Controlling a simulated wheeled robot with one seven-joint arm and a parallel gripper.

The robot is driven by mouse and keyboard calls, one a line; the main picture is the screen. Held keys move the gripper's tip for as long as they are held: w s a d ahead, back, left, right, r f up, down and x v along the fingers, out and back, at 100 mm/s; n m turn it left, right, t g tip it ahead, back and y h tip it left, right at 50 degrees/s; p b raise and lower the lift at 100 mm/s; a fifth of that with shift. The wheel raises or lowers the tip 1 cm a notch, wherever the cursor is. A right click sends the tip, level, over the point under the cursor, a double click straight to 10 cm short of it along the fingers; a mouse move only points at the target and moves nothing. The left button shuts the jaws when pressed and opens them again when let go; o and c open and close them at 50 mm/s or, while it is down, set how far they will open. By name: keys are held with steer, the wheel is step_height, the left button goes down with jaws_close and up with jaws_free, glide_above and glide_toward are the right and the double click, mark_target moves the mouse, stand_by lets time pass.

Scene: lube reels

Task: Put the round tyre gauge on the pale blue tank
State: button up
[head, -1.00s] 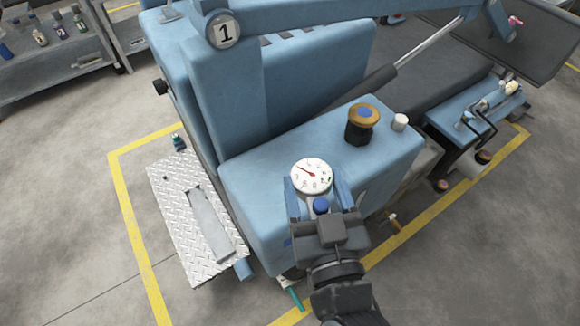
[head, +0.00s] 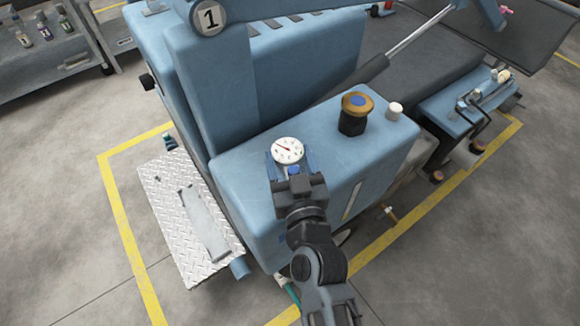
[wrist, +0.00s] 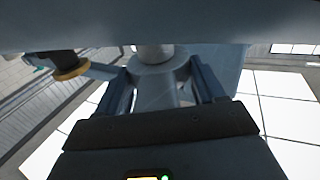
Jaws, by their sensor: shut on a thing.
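The round tyre gauge (head: 288,149) has a white dial with a red needle, facing up in the head view. My gripper (head: 291,163) is shut on it, with one blue finger on each side. Gauge and gripper are over the left part of the pale blue tank's (head: 335,155) flat top. In the wrist view the gauge's pale body (wrist: 154,85) shows between the fingers (wrist: 160,85), close to the tank's blue surface (wrist: 60,22). I cannot tell whether the gauge touches the tank.
A black cap with an orange-gold top (head: 355,112) and a small white cap (head: 395,110) stand on the tank's right part. A tall blue body (head: 215,85) rises behind the tank. A metal tread plate (head: 190,220) lies left. The tank top between gauge and black cap is clear.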

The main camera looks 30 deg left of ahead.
steer(key=shift+f, duration=0.3)
steer(key=shift+f+b, duration=0.2)
steer(key=shift+b, duration=0.1)
steer(key=o, duration=1.3)
steer(key=shift+r+p, duration=0.25)
steer(key=shift+p, duration=0.05)
steer(key=b+v, duration=0.4)
steer(key=v, duration=0.8)
